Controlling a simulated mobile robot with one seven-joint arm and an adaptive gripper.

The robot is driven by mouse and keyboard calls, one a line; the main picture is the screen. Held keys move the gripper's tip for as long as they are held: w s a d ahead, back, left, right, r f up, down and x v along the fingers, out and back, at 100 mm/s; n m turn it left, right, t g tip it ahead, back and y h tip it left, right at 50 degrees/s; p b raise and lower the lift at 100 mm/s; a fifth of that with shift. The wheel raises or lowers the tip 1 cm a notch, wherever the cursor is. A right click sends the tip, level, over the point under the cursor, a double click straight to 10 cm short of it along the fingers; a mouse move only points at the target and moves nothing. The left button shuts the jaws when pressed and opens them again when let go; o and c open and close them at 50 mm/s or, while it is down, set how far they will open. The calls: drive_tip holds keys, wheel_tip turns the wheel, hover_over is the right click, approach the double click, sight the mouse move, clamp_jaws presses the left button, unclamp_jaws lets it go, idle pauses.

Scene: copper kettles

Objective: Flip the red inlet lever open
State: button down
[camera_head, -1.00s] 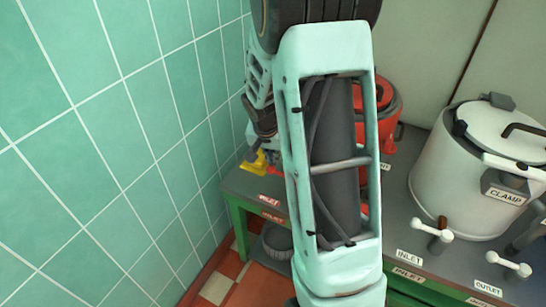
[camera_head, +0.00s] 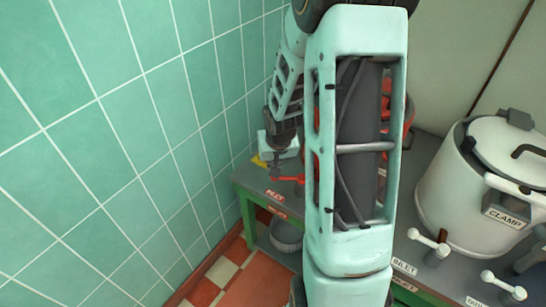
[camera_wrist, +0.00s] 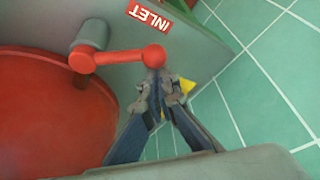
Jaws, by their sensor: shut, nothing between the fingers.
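The red inlet lever (camera_wrist: 120,57) shows in the wrist view, running from its pivot on a grey stem (camera_wrist: 92,33) to a round red knob. It also shows in the head view (camera_head: 287,179) above the bench corner. My gripper (camera_wrist: 157,80) is shut and empty, its fingertips right at the knob; I cannot tell whether they touch it. In the head view my gripper (camera_head: 277,168) points down at the lever's left end. The red kettle (camera_wrist: 45,125) fills the left of the wrist view; in the head view my arm hides most of it.
A green-framed bench (camera_head: 245,215) carries the kettles, with a tiled wall (camera_head: 150,140) close on the left. A white kettle (camera_head: 450,200) with white-handled taps stands at right. A yellow item (camera_wrist: 187,86) is behind my fingertips. A round grey container (camera_head: 287,235) is under the bench.

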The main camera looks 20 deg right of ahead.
sight(273, 179)
drive_tip(key=shift+s+a+n+p, duration=0.3)
drive_tip(key=shift+s+n+p, duration=0.1)
drive_tip(key=shift+s+n, duration=0.1)
drive_tip(key=s+n+p, duration=0.1)
drive_tip(key=p, duration=0.1)
drive_tip(key=s+a+y+p, duration=0.1)
drive_tip(key=p, duration=0.1)
drive_tip(key=shift+s+r+n, duration=0.1)
drive_tip(key=shift+s+n, duration=0.15)
drive_tip(key=shift+n, duration=0.15)
drive_tip(key=s+n+p, duration=0.1)
drive_tip(key=n+p, duration=0.1)
drive_tip(key=p, duration=0.1)
drive_tip(key=s+n+y+p, duration=0.1)
drive_tip(key=s+n+p, duration=0.1)
drive_tip(key=n+p, duration=0.1)
drive_tip(key=s+n+y+p, duration=0.1)
drive_tip(key=n+p, duration=0.1)
drive_tip(key=p, duration=0.1)
drive_tip(key=shift+s+g, duration=0.3)
drive_tip(key=shift+s, duration=0.1)
drive_tip(key=shift+s+d+p, duration=0.1)
drive_tip(key=shift+s+p, duration=0.05)
drive_tip(key=shift+p, duration=0.15)
